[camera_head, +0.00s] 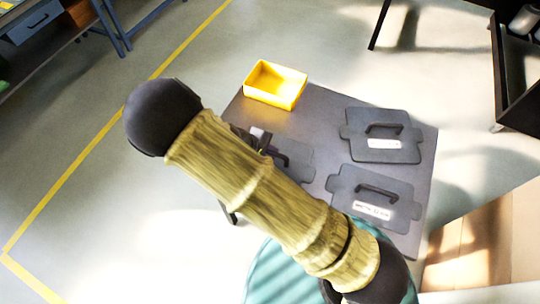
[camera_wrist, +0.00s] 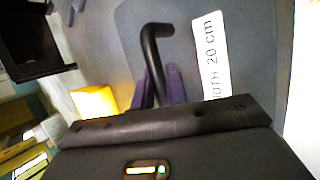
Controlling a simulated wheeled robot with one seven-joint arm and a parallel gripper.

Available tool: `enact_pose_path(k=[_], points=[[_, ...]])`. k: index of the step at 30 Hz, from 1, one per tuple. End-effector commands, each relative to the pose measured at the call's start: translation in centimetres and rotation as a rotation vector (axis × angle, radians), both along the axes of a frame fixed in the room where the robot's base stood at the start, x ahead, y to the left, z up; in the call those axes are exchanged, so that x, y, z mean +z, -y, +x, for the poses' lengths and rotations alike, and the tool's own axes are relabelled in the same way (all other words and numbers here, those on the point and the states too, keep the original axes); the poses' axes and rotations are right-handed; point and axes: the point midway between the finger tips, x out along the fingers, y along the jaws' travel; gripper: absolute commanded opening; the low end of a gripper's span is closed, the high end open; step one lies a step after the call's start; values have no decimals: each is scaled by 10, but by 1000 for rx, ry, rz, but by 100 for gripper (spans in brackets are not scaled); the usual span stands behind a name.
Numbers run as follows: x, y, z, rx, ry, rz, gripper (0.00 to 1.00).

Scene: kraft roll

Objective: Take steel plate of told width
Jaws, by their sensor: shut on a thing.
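Three dark grey steel plates with black bar handles are at a small grey table (camera_head: 240,108). The upper right plate (camera_head: 358,152) and lower right plate (camera_head: 345,198) lie flat, with white labels too small to read. The third plate (camera_head: 300,172) is partly hidden behind my arm. In the wrist view, my gripper (camera_wrist: 158,78) has its purple fingers on either side of the black handle (camera_wrist: 157,35) of a plate (camera_wrist: 185,60). That plate's white label (camera_wrist: 211,60) reads "20 cm", with the start of the wording cut off. I cannot tell whether it is lifted.
A yellow open bin (camera_head: 276,86) stands at the table's far left corner. A black rack (camera_head: 518,75) is at the upper right, and a blue workbench (camera_head: 40,25) at the upper left. A wooden surface (camera_head: 490,245) is at the lower right. Floor left of the table is clear.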

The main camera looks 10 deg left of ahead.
Motion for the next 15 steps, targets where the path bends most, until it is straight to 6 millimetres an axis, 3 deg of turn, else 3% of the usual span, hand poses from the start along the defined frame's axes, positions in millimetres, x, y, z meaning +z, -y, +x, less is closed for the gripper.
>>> enact_pose_path(k=[8, 15], points=[[15, -1, 1, -1, 2, 5, 0], [51, -1, 1, -1, 3, 6, 0]])
